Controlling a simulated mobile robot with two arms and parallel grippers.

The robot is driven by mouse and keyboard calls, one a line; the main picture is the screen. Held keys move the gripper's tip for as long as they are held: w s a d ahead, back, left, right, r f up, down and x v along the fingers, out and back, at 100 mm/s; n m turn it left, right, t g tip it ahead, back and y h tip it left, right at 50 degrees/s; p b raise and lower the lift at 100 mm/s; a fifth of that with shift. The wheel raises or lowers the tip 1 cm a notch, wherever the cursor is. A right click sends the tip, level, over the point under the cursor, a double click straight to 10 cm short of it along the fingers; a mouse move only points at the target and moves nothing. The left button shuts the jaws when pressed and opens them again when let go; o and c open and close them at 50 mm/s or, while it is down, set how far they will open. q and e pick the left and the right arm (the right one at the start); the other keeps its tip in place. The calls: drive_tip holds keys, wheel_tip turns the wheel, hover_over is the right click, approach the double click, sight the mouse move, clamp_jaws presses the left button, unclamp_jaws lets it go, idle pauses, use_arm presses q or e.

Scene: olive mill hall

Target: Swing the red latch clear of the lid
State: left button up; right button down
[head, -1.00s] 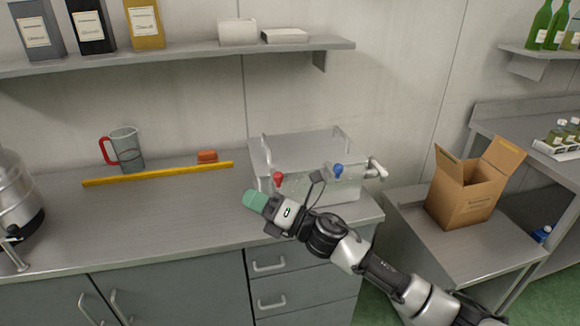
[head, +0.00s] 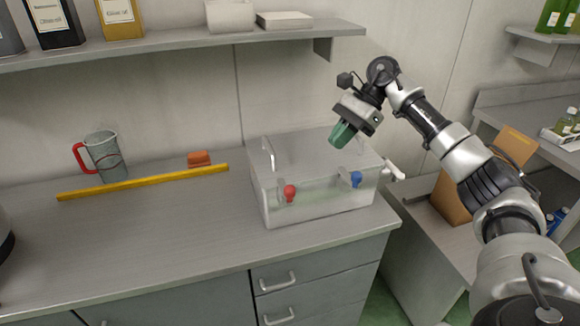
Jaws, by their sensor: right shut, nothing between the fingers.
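A clear box with a pale lid (head: 310,158) stands on the right end of the counter. The red latch (head: 290,192) is on the left of its front face, near the lid's front edge. A blue latch (head: 356,179) is on the right of the same face. An upright handle (head: 268,153) stands at the lid's left side. My right gripper (head: 340,136), with green fingertips, is shut and empty. It points down over the back right part of the lid, well right of and behind the red latch. I cannot tell whether it touches the lid. My left gripper is out of view.
A measuring jug (head: 105,157) with a red handle, an orange block (head: 199,159) and a yellow bar (head: 145,182) are on the counter's left. A shelf (head: 180,46) hangs above. A cardboard box (head: 450,200) stands right, partly behind my arm. The front counter is clear.

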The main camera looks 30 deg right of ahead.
drive_tip(key=d, duration=0.1)
drive_tip(key=p, duration=0.6)
approach(285, 185)
drive_tip(key=s+a+f, duration=0.3)
drive_tip(key=s+a, duration=0.2)
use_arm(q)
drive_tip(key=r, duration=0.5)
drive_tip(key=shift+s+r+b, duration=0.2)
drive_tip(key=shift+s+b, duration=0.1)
use_arm(e)
drive_tip(key=shift+r, duration=0.15)
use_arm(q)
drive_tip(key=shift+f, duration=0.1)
